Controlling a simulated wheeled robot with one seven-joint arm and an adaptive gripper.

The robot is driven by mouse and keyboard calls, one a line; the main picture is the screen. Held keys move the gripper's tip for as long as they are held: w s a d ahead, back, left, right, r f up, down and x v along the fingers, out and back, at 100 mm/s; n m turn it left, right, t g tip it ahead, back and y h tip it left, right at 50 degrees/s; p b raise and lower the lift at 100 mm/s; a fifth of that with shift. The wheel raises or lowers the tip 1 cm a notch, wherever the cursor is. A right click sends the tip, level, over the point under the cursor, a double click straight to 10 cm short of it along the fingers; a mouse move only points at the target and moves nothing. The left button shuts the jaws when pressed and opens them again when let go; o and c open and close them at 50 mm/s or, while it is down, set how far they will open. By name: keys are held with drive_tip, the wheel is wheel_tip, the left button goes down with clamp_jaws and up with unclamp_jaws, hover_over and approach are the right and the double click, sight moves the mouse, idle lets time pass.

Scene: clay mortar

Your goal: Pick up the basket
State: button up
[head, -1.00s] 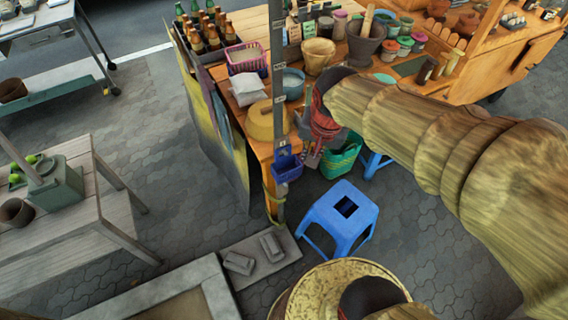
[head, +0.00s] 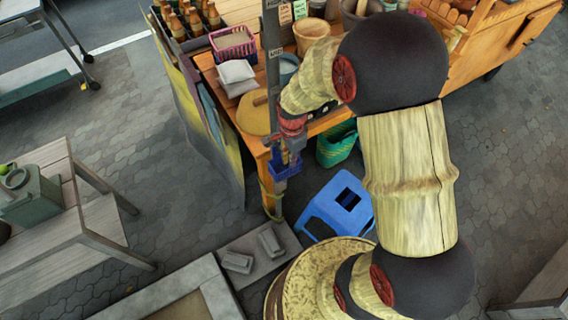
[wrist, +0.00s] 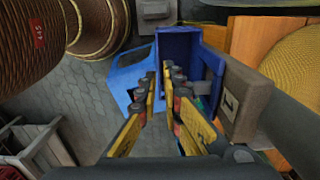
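A small blue basket (head: 283,170) hangs low on the grey post (head: 274,90) at the table corner. It also shows in the wrist view (wrist: 180,50), beyond my fingers. My gripper (head: 290,152) is just above the basket in the head view. In the wrist view my yellow-padded fingers (wrist: 164,80) are apart, with a gap between them, and point at the basket. I cannot tell whether the basket's rim lies between the tips. A pink basket (head: 233,42) stands on the table, and a green basket (head: 336,145) is below the table edge.
A blue stool (head: 338,205) stands on the paving close by. The wooden table (head: 237,130) carries bottles, a white packet and a yellow lid. The post stands tight beside the basket. Grey paving at left (head: 160,190) is clear.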

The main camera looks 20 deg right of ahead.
wheel_tip(320, 180, down, 5)
drive_tip(key=shift+s+a+r+b, duration=0.1)
drive_tip(key=shift+a+b, duration=0.05)
drive_tip(key=shift+b, duration=0.65)
drive_tip(key=shift+c, duration=0.3)
clamp_jaws()
drive_tip(key=s+d+r+p, duration=0.1)
drive_tip(key=s+r+p, duration=0.1)
drive_tip(key=s+r, duration=0.2)
drive_tip(key=s+d+r+p, duration=0.1)
drive_tip(key=s+r, duration=0.3)
drive_tip(key=s, duration=0.5)
drive_tip(key=shift+s+d+r+p, duration=0.35)
drive_tip(key=shift+s+p, duration=0.05)
drive_tip(key=shift+p, duration=0.35)
